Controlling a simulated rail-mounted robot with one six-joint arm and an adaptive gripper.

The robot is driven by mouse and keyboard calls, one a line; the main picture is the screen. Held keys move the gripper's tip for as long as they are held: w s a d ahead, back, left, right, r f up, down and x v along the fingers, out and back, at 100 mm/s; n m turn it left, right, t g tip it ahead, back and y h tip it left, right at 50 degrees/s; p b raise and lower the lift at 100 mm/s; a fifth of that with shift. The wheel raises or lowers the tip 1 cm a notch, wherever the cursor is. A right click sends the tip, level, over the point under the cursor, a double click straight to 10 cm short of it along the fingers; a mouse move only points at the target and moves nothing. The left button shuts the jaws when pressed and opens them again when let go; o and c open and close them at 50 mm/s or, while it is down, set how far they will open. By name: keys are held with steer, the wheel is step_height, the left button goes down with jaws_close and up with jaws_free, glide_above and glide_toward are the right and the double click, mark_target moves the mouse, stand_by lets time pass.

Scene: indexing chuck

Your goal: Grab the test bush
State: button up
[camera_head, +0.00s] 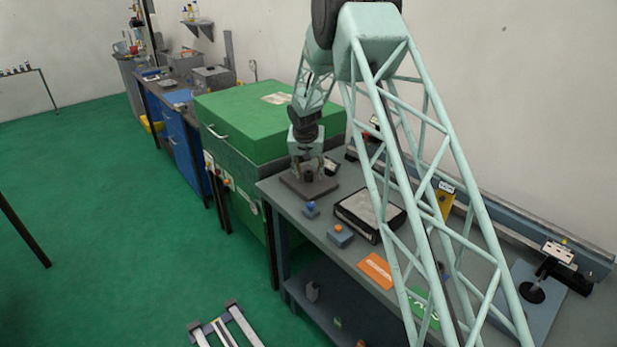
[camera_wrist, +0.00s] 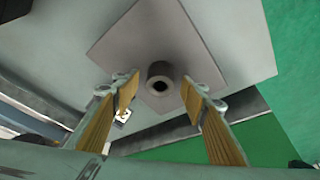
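The test bush (camera_wrist: 160,80) is a short grey cylinder with a dark bore, upright on a flat square plate (camera_wrist: 115,40) in the wrist view. My gripper (camera_wrist: 158,88) is open, with one wood-coloured finger pad on each side of the bush and a gap to both. In the head view my gripper (camera_head: 309,166) points down over the dark square plate (camera_head: 296,186) on the bench, and the bush between the fingers is too small to make out clearly there.
A green cabinet (camera_head: 250,125) stands close to the left of the plate. Small blue blocks (camera_head: 341,236), a black-framed tray (camera_head: 368,212) and an orange card (camera_head: 377,270) lie on the bench to the right. A bench-top rail device (camera_head: 545,265) is at far right.

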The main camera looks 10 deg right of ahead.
steer(key=c, duration=1.1)
steer(key=shift+r, duration=0.15)
steer(key=shift+w+r, duration=0.1)
steer(key=shift+r, duration=1.5)
steer(key=s, duration=0.5)
steer(key=s+r+b, duration=0.1)
steer(key=s, duration=1)
steer(key=shift+r+b, duration=0.25)
steer(key=shift+b, duration=0.1)
